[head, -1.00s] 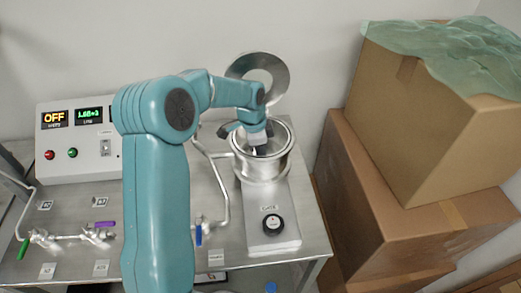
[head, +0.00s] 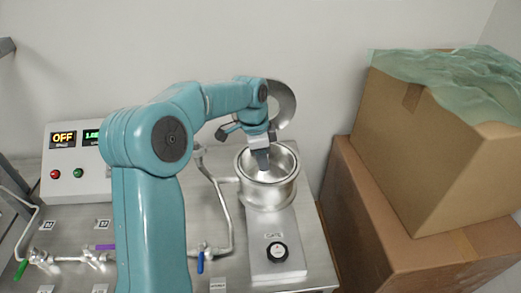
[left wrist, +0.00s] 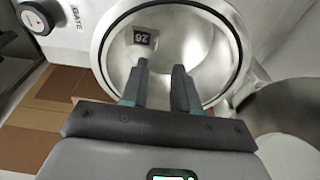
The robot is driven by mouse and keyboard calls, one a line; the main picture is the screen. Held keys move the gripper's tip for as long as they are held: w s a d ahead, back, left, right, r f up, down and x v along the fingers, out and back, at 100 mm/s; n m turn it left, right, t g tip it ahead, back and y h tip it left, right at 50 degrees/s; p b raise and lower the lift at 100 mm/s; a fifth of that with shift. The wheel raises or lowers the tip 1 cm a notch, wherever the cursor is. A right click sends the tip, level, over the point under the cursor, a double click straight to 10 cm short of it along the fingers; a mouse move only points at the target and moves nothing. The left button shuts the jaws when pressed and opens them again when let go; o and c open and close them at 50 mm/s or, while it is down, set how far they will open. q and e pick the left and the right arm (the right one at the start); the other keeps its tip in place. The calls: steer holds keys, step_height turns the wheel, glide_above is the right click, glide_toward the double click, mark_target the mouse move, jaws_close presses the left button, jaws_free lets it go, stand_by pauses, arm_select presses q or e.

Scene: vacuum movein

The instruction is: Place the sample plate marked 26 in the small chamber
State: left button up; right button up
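The small chamber (head: 268,197) is a round metal pot with its top open; its lid (head: 284,100) is tipped back behind it. In the left wrist view, the chamber rim (left wrist: 238,55) surrounds a shiny bowl. A small dark square plate marked 26 (left wrist: 142,38) lies inside, on the chamber's inner surface. My left gripper (head: 262,166) points down over the chamber mouth, with its tips near the rim. In the left wrist view, its two fingers (left wrist: 158,75) are apart with nothing between them. The plate is apart from the fingers. My right gripper is not in view.
A control box (head: 75,165) reading OFF stands at the left. Metal pipes with a blue-handled valve (head: 200,262) run beside the chamber. A gate knob (head: 277,252) is in front of it. Stacked cardboard boxes (head: 420,140) stand close on the right.

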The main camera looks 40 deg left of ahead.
arm_select(q)
steer(key=r, duration=0.4)
steer(key=shift+s+a+r, duration=0.15)
steer(key=shift+s+a, duration=0.05)
steer(key=shift+w, duration=0.1)
steer(key=shift+s, duration=0.2)
